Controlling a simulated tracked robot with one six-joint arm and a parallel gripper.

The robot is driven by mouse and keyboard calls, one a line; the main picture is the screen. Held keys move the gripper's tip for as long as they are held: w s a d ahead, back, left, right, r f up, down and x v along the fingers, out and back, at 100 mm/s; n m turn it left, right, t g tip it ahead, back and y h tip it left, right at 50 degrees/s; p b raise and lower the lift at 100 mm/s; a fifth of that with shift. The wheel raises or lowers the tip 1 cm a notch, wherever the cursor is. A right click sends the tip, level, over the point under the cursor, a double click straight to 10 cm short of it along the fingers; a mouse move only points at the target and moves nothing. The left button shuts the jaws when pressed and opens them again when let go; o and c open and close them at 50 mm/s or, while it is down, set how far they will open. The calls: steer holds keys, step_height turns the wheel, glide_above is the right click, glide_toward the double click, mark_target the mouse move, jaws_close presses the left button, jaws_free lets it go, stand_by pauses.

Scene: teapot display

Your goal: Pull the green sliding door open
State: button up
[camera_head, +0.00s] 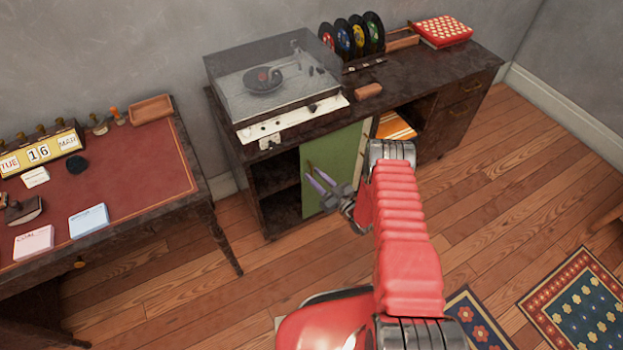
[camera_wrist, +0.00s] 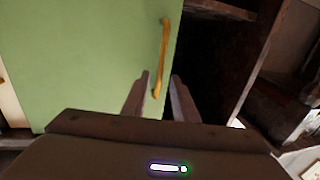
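The green sliding door (camera_head: 338,152) stands upright in the front of the dark cabinet, with an open dark compartment to its left in the head view. In the wrist view the green door (camera_wrist: 85,60) fills the left side. Its upright brass handle (camera_wrist: 163,50) is near the door's edge, beside a dark opening. My gripper (camera_head: 316,176) is in front of the door's left part, and its fingers are apart. In the wrist view the handle's lower end shows between the fingertips of my gripper (camera_wrist: 160,82). I cannot tell whether they touch it. The handle is not clear in the head view.
The dark cabinet (camera_head: 467,75) carries a record player (camera_head: 275,85), several records (camera_head: 357,35) and a red box (camera_head: 443,31). A desk with a red top (camera_head: 130,170) stands to the left. The wooden floor (camera_head: 290,258) before the cabinet is clear.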

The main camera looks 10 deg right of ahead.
steer(key=shift+s+d, duration=0.15)
steer(key=shift+s, duration=0.05)
steer(key=v, duration=1.3)
steer(key=shift+s+d+f, duration=0.1)
stand_by(0.3)
